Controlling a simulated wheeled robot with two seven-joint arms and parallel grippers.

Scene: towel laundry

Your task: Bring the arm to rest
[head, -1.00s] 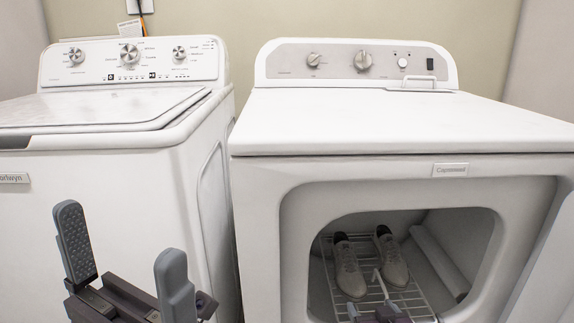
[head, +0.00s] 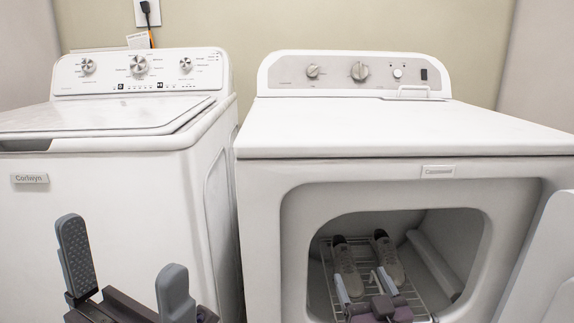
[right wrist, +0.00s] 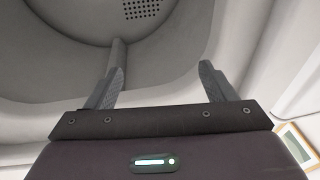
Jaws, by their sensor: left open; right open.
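My left gripper (head: 124,276) is open and empty in front of the white washer at the lower left of the head view. My right gripper (head: 366,286) is at the dryer's opening, low in the head view, in front of the shoes. It also shows in the right wrist view (right wrist: 160,84), fingers apart and nothing between them, with the grey drum interior (right wrist: 60,75) beyond. A pair of grey shoes (head: 388,262) rests side by side on a wire rack (head: 414,298) inside the dryer; the gripper hides part of the rack.
The washer (head: 110,215) stands at left with its lid closed. The dryer (head: 390,130) stands at right, its open door (head: 550,260) at the right edge. The opening's rim (head: 300,215) surrounds my right gripper. A framed item (right wrist: 296,145) shows in the right wrist view.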

